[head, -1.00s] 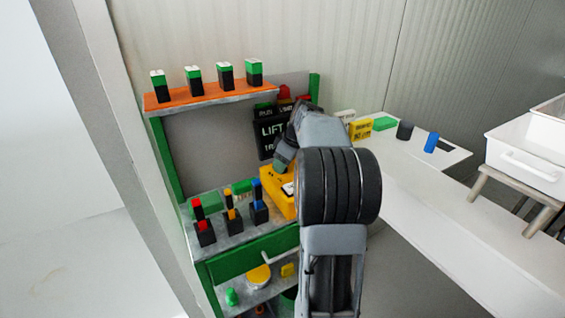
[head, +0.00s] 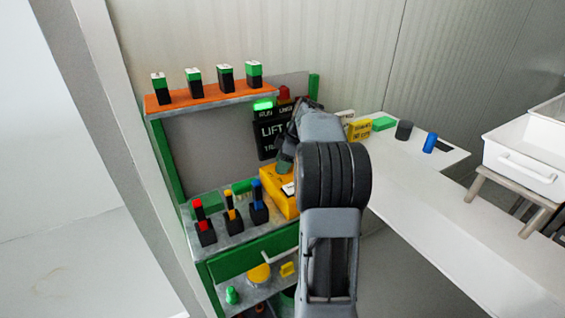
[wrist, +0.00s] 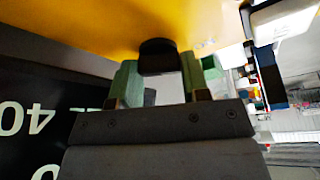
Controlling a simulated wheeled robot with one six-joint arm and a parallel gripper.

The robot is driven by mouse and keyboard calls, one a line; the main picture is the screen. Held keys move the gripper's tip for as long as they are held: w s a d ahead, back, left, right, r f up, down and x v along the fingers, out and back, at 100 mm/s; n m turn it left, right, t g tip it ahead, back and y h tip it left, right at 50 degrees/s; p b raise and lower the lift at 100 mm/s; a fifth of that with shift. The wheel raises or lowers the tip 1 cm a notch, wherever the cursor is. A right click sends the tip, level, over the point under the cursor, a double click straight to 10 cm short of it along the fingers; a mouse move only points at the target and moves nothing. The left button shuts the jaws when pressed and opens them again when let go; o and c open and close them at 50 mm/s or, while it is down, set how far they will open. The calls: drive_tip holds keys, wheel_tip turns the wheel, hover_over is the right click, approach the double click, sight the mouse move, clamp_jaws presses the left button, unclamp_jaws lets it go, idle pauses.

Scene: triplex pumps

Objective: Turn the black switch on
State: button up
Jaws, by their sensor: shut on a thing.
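The black switch (wrist: 158,58) sits on the face of the yellow box (wrist: 110,25) in the wrist view. My gripper (wrist: 160,78) has its green fingertips on either side of the switch and is shut on it. In the head view the yellow box (head: 272,187) stands on the shelf unit, with my gripper (head: 284,167) at its top. The switch itself is hidden there by my arm. A green lamp (head: 263,105) glows above the RUN label on the black sign panel.
The black sign panel (head: 268,137) stands close behind the box. Red, yellow and blue-topped switches (head: 230,217) stand left of it. Several green-and-black blocks line the orange shelf (head: 210,95). A white table (head: 440,195) lies to the right.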

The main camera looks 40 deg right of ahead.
drive_tip(key=o, duration=0.9)
